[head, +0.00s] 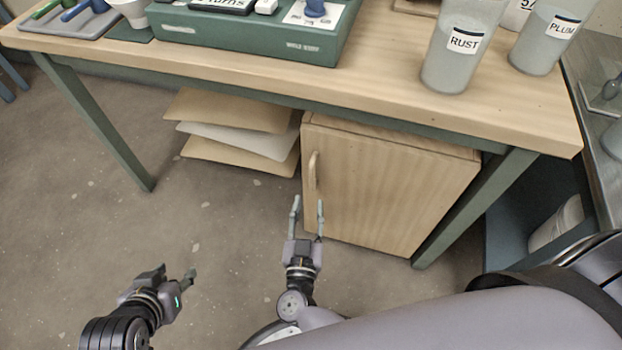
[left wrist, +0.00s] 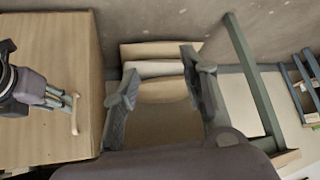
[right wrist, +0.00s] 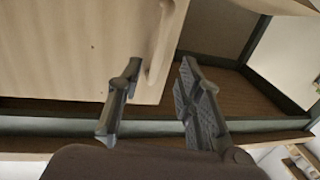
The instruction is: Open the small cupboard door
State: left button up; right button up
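The small wooden cupboard (head: 385,190) stands under the right part of the table. Its door looks closed, with a light wooden bar handle (head: 313,170) upright near its left edge. My right gripper (head: 308,205) is open and empty, just in front of and below the handle. In the right wrist view the handle (right wrist: 160,45) lies ahead, in line with the gap between the open fingers (right wrist: 158,80); I see no grip on it. My left gripper (head: 172,275) is open and empty over the floor at lower left. The left wrist view shows the handle (left wrist: 75,116) beside my right gripper.
Stacked boards (head: 240,125) sit under the table, left of the cupboard. The wooden tabletop (head: 400,85) overhangs the cupboard and carries the RUST bucket (head: 461,45), the PLUM bucket (head: 545,35) and a green box (head: 255,32). A green table leg (head: 475,205) stands by the cupboard's right side. The floor at left is clear.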

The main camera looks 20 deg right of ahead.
aim_at(311, 181)
jog(key=b+x, duration=0.1)
jog(key=x, duration=0.7)
jog(key=shift+w+d, duration=0.1)
jog(key=shift+w, duration=0.15)
pick_arm(q)
jog(key=w+d+r+t+h, duration=0.1)
jog(key=w+d+r+t, duration=0.1)
jog(key=w+r+t, duration=0.2)
jog(key=w+r, duration=0.1)
jog(key=w, duration=0.1)
jog(key=shift+w+d+r+t, duration=0.25)
jog(key=shift+w+d+t, duration=0.05)
jog(key=shift+w+t, duration=0.1)
pick_arm(e)
jog(key=shift+w+d, duration=0.1)
jog(key=shift+w, duration=0.15)
pick_arm(q)
jog(key=shift+s, duration=0.1)
pick_arm(e)
jog(key=shift+c, duration=0.2)
grip_shut()
